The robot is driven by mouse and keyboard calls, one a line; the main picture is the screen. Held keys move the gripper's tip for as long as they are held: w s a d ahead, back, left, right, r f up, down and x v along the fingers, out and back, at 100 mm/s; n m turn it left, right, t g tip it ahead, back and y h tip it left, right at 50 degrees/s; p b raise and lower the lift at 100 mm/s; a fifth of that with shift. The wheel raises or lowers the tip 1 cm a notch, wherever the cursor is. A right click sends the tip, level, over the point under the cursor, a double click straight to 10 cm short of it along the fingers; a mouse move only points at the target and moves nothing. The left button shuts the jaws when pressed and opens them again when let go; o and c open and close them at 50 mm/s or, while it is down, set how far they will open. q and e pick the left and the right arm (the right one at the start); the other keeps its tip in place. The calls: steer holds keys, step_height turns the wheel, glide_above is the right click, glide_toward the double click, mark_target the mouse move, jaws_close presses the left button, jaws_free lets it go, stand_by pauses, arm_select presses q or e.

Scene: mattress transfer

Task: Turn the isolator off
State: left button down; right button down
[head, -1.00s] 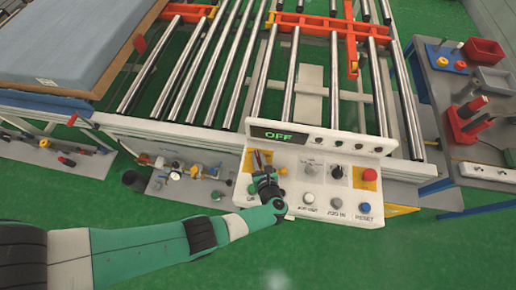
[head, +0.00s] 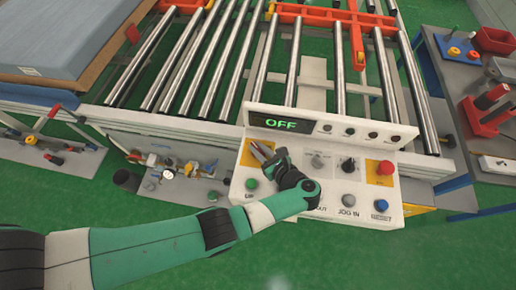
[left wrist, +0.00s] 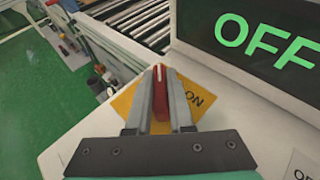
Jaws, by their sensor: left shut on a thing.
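The isolator is a red handle (left wrist: 160,92) on a yellow plate (left wrist: 126,103) at the upper left of the white control panel (head: 408,216). My left gripper (left wrist: 161,98) is shut on the red handle, one finger on each side. In the head view my left gripper (head: 266,153) reaches the isolator from the lower right and hides part of it. The letters "ON" show on the plate beside the right finger. The panel's display (head: 282,124) reads "OFF" in green. My right gripper is not in view.
The panel also carries a green button (head: 251,184), a black knob (head: 348,165), a red button (head: 385,168) and a blue reset button (head: 381,205). The roller conveyor (head: 270,60) lies behind, with a blue mattress (head: 70,35) at left. A tool table (head: 470,100) stands at right.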

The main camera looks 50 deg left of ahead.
arm_select(q)
steer(key=shift+f, duration=0.1)
steer(key=c, duration=0.8)
jaws_free()
steer(key=b+v, duration=0.1)
steer(key=v, duration=1)
steer(key=shift+d+b, duration=0.25)
steer(key=shift+b, duration=0.15)
